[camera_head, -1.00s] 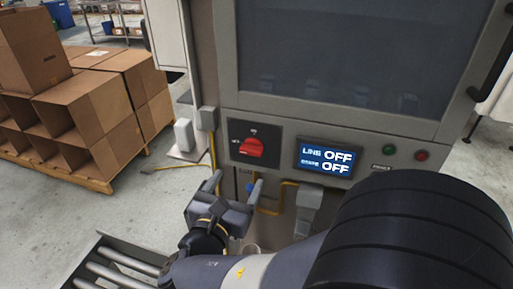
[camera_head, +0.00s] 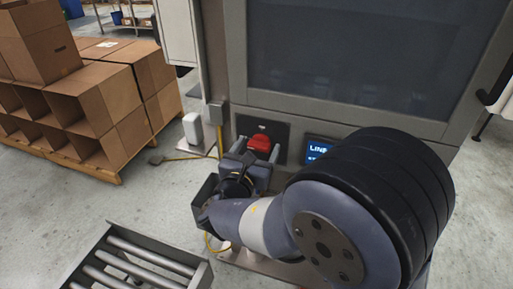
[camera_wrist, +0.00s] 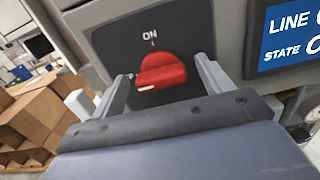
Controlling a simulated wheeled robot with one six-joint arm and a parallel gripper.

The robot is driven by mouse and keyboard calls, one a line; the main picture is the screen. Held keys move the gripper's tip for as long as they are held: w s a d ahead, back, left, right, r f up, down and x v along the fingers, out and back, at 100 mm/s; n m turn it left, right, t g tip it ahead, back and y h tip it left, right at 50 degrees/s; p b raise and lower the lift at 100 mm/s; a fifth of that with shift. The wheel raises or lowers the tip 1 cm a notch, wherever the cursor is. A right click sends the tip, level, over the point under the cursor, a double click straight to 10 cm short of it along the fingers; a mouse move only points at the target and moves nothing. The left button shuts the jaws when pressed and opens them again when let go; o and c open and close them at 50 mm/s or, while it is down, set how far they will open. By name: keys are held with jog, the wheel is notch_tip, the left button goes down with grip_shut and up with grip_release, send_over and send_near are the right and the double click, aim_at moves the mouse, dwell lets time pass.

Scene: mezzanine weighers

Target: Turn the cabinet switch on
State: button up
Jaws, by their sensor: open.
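The red rotary switch (camera_head: 260,143) sits on a dark plate (camera_head: 277,130) on the cabinet front. In the wrist view the red knob (camera_wrist: 161,73) lies below the "ON" mark, with its white-marked end pointing left and slightly down. My gripper (camera_head: 258,158) is open in front of the switch. In the wrist view its two fingers (camera_wrist: 163,80) stand on either side of the knob; I cannot tell whether they touch it.
The cabinet (camera_head: 340,113) has a large dark window above the switch. Stacked cardboard boxes (camera_head: 95,85) stand on a pallet at the left. A roller conveyor (camera_head: 140,262) is at the lower left. A yellow cable (camera_head: 190,157) runs along the floor.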

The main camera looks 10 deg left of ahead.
jog(key=c, duration=1)
